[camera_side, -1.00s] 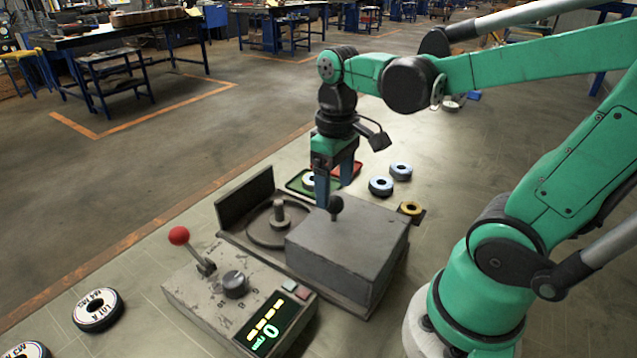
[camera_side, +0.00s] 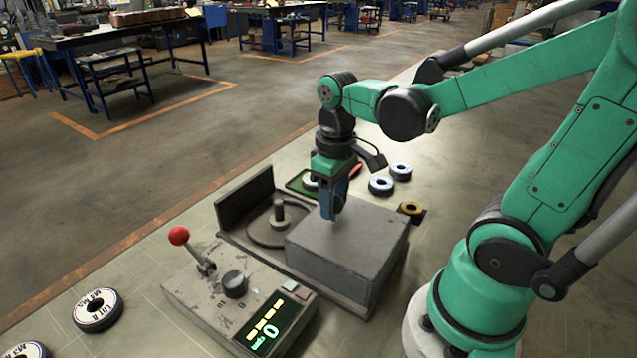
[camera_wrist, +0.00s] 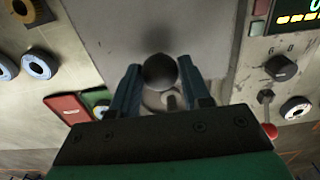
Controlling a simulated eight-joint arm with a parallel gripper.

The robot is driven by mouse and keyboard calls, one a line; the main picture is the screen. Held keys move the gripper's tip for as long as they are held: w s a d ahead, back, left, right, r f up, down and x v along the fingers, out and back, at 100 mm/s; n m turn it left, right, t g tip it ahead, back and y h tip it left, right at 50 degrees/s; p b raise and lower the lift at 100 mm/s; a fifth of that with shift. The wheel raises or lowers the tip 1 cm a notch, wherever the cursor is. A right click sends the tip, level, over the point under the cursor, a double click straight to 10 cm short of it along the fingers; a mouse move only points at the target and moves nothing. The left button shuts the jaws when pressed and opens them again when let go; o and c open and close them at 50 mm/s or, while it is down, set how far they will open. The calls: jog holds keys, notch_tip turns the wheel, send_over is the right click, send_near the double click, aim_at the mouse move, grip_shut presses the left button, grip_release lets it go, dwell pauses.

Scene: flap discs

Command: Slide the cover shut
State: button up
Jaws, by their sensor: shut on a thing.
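The grey box-shaped cover (camera_side: 350,245) sits over the right part of the machine base. The spindle (camera_side: 279,213) and its round plate stand uncovered to its left, in front of an upright dark back plate (camera_side: 244,197). My gripper (camera_side: 333,212) points down at the cover's top near its left edge. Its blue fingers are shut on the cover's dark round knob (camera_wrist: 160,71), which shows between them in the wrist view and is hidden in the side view. The cover's top (camera_wrist: 150,25) fills the upper middle of the wrist view.
A control box with a red-knobbed lever (camera_side: 179,236), a dial (camera_side: 235,284) and a lit display (camera_side: 270,324) stands at the front left. Blue-rimmed discs (camera_side: 381,186), a yellow disc (camera_side: 410,208), and green (camera_side: 297,182) and red trays lie behind. White discs (camera_side: 97,310) lie far left.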

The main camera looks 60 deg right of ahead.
jog(key=w, duration=1.4)
jog(key=shift+w, duration=0.2)
jog(key=o, duration=0.9)
jog(key=shift+o, duration=0.2)
notch_tip(320, 180, up, 8)
dwell(0.3)
jog(key=shift+s, duration=0.1)
jog(key=s+a+f+t, duration=0.1)
jog(key=s+t, duration=0.1)
jog(key=s, duration=0.1)
jog(key=s+a+f+t, duration=0.1)
jog(key=s+a+t, duration=0.1)
jog(key=s, duration=0.2)
jog(key=s+a+f+t, duration=0.1)
jog(key=s+a+t, duration=0.1)
jog(key=s, duration=0.1)
jog(key=shift+s+f+t, duration=0.25)
jog(key=shift+s+t, duration=0.1)
jog(key=shift+t, duration=0.05)
